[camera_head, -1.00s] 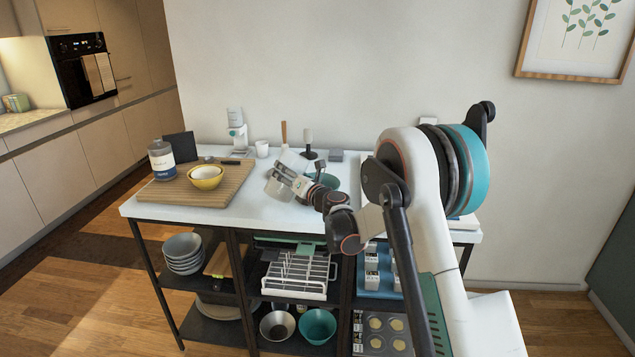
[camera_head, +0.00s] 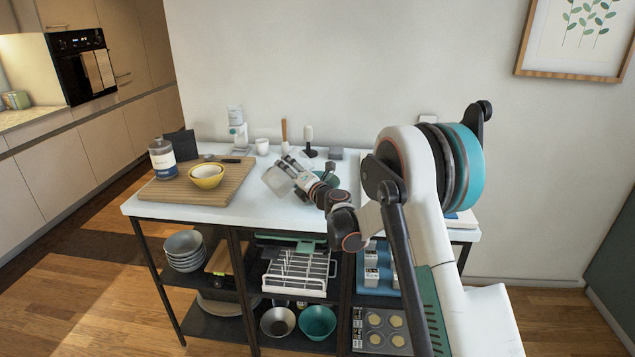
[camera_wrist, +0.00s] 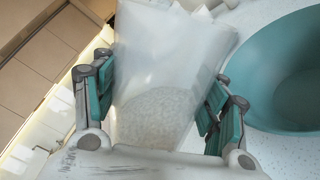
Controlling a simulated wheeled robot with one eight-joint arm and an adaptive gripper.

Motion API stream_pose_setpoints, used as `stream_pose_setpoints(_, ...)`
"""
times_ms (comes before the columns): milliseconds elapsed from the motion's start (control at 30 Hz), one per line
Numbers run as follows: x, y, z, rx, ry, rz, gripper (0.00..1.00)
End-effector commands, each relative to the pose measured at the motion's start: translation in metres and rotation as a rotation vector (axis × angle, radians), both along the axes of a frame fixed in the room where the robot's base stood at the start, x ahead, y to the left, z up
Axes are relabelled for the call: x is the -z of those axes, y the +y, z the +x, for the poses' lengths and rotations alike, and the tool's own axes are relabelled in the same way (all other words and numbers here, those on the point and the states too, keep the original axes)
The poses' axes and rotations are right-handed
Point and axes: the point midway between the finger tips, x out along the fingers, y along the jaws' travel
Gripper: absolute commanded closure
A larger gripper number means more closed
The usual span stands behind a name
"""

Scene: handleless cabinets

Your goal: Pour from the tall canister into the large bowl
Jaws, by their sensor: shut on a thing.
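The tall canister is translucent, with pale grains gathered at one end; it fills the middle of the wrist view (camera_wrist: 165,65). My gripper (camera_wrist: 160,110) is shut on it, with teal-padded fingers on both sides. In the head view the tilted canister (camera_head: 277,181) is held over the middle of the white worktop, with my gripper (camera_head: 290,166) at its right. The large teal bowl (camera_wrist: 290,75) lies to the right of the canister in the wrist view, apart from it. In the head view the bowl (camera_head: 330,180) is mostly hidden behind my gripper and wrist.
A wooden board (camera_head: 190,190) on the left bears a stacked pair of bowls (camera_head: 206,175) and a labelled jar (camera_head: 162,158). A white cup (camera_head: 262,146), a dispenser (camera_head: 238,132) and a dark-based upright item (camera_head: 308,142) stand along the back. Shelves below hold dishes.

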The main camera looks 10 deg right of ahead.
Motion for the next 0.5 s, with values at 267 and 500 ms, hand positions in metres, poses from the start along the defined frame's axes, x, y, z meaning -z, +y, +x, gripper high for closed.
stream_pose_setpoints(267,0.0004,-0.0002,0.0002,0.000,0.015,0.034,0.81)
stream_pose_setpoints(500,0.0012,-0.0005,0.0003,0.000,0.028,0.064,0.81)
